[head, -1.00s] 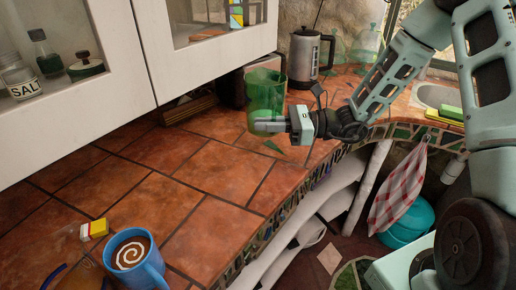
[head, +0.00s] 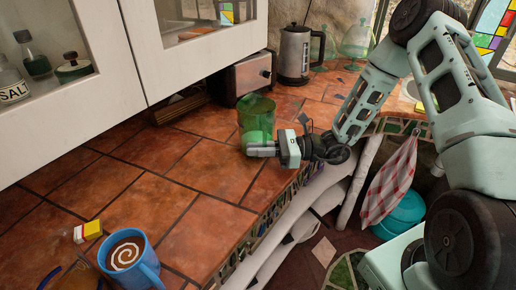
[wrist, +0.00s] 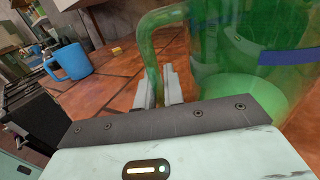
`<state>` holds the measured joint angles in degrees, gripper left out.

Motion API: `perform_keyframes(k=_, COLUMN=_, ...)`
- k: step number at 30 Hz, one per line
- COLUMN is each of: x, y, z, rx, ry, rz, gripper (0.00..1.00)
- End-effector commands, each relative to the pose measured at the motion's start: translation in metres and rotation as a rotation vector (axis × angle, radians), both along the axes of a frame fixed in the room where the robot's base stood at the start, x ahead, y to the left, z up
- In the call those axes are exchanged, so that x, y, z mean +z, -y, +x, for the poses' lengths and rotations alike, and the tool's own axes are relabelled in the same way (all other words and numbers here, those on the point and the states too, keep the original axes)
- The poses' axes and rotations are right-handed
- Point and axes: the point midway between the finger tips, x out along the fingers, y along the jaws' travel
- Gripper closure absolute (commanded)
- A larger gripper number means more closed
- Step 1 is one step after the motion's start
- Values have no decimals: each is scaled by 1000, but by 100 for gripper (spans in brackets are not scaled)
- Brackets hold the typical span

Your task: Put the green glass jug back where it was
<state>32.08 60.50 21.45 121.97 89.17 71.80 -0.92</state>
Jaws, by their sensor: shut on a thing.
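The green glass jug (head: 257,117) is see-through and upright, at the counter's middle in the head view. It fills the right of the wrist view (wrist: 240,60), where a blue band shows on its side. My gripper (head: 262,149) is shut on the jug's handle (wrist: 152,45), with a finger on each side of it. The jug is low over the tiles; I cannot tell whether its base touches them.
A toaster (head: 249,76) and a steel kettle (head: 296,53) stand behind the jug. White cabinets (head: 190,60) overhang the back. Tiles left of the jug are clear.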

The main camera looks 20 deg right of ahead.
Motion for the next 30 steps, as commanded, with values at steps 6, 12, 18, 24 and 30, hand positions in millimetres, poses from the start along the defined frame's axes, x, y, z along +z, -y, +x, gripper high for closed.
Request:
perform_keyframes(k=6, x=-2, y=0, z=0, rx=0, ry=0, rz=0, gripper=68)
perform_keyframes(k=12, x=-1, y=0, z=0, rx=0, ry=0, rz=0, gripper=68)
perform_keyframes(k=18, x=-1, y=19, z=-5, rx=-5, ry=1, rz=0, gripper=68)
perform_keyframes(k=24, x=-2, y=59, z=-20, rx=-6, ry=1, rz=-1, gripper=68)
perform_keyframes(k=30, x=-1, y=93, z=-34, rx=-4, ry=1, rz=-1, gripper=68)
